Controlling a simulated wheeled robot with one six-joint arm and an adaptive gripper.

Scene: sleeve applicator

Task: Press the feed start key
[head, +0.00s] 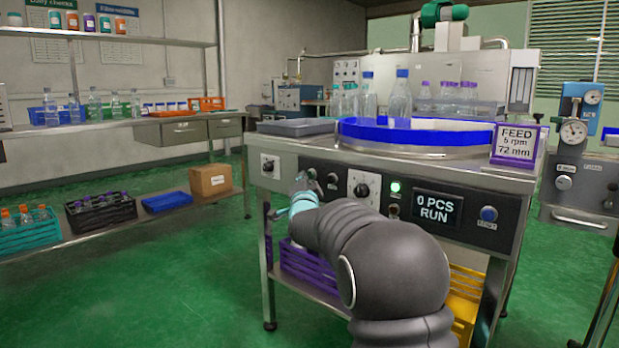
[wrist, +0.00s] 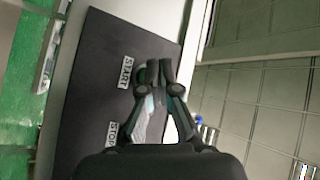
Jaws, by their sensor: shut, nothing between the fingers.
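The dark control panel (head: 375,210) runs along the front of the steel machine. Its display (head: 437,208) reads "0 PCS RUN", and a green lamp (head: 396,187) glows left of it. In the wrist view a START label (wrist: 126,72) and a STOP label (wrist: 113,132) show on the panel (wrist: 95,60). My gripper (wrist: 153,72) is shut and empty, its tips beside the START label. The start key itself is hidden behind the fingers; I cannot tell whether they touch it. In the head view my gripper (head: 300,184) is at the panel's left part.
Above is a blue-rimmed turntable (head: 430,134) with bottles, and a purple sign (head: 515,145) reading "FEED 5 rpm 72 mm". Green floor (head: 150,270) is clear at left.

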